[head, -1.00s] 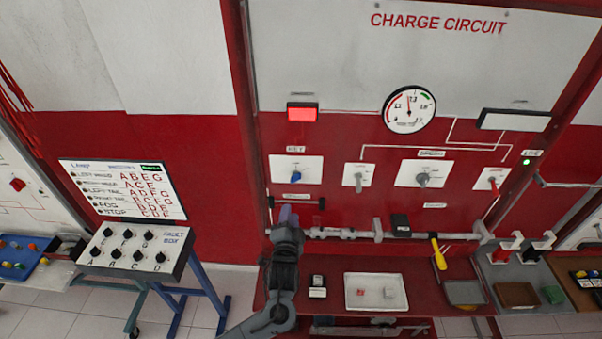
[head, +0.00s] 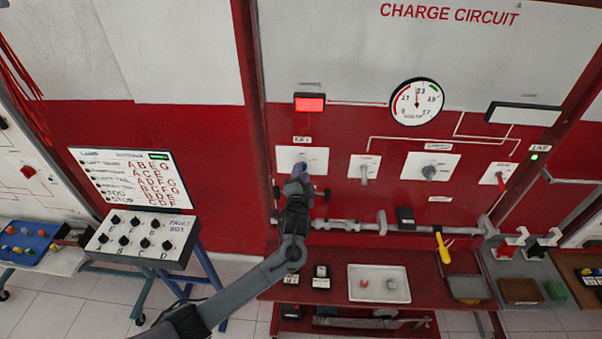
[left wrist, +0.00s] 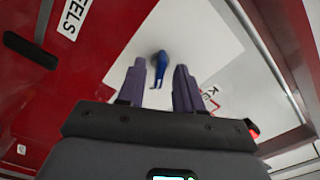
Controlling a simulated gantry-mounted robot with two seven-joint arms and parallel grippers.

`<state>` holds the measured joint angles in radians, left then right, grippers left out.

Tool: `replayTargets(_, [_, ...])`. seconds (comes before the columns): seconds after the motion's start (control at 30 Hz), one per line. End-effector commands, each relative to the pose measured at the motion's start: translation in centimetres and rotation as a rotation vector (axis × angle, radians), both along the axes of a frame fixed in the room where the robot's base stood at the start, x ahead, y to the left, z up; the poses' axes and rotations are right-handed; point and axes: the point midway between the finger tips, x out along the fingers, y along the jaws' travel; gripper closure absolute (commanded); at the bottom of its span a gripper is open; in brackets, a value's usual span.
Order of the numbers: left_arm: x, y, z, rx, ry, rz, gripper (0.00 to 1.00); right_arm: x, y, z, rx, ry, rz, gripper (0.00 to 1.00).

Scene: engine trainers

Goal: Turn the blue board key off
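The blue key (left wrist: 160,66) sits on a white plate (left wrist: 212,48) on the red board, seen in the left wrist view. In the head view the plate (head: 318,155) shows under the "KEY" label, and my gripper covers most of the key. My left gripper (left wrist: 158,85) has its purple fingers apart, with the key just beyond and between the tips. I cannot tell whether the fingers touch it. In the head view the left gripper (head: 298,174) is right in front of the plate. My right gripper is not in view.
A red lamp (head: 310,103) is lit above the key plate. Other switch plates (head: 364,168) lie to the right, below a round gauge (head: 416,102). A bar (head: 345,226) runs below, above a red bench with a white tray (head: 378,284).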

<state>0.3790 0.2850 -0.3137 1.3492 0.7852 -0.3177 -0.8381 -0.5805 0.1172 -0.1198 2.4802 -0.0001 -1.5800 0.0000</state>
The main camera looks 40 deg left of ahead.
Motion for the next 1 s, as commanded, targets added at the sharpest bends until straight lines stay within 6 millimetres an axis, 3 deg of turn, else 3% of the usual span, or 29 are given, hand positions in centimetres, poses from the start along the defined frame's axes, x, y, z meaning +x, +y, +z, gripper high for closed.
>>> replayTargets(0.4, [0.55,0.4,0.01,0.0,0.0,0.0,0.65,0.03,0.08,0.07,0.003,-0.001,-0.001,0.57])
replayTargets(0.63, [0.55,0.38,0.01,0.0,0.0,0.0,0.99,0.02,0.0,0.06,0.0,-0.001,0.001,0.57])
replayTargets(1.0, [0.54,0.34,-0.03,-0.013,-0.009,0.0,1.0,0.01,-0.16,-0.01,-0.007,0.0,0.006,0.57])
